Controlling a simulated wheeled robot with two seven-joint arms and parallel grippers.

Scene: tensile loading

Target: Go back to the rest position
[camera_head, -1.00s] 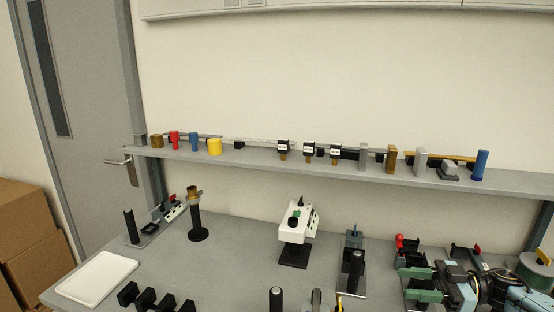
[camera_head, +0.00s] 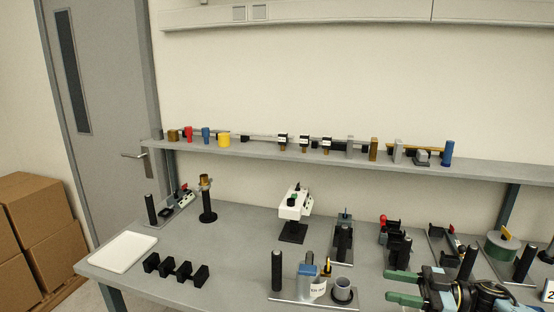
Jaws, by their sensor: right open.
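My right gripper (camera_head: 396,288) is at the bottom right of the head view, with its dark body (camera_head: 455,293) partly cut off by the bottom edge. Its two green fingers point left and stand apart, with nothing between them. It is over the front right part of the grey workbench (camera_head: 240,235). My left gripper is out of view.
A white tray (camera_head: 122,251) lies at left. A shelf (camera_head: 300,155) runs along the wall.

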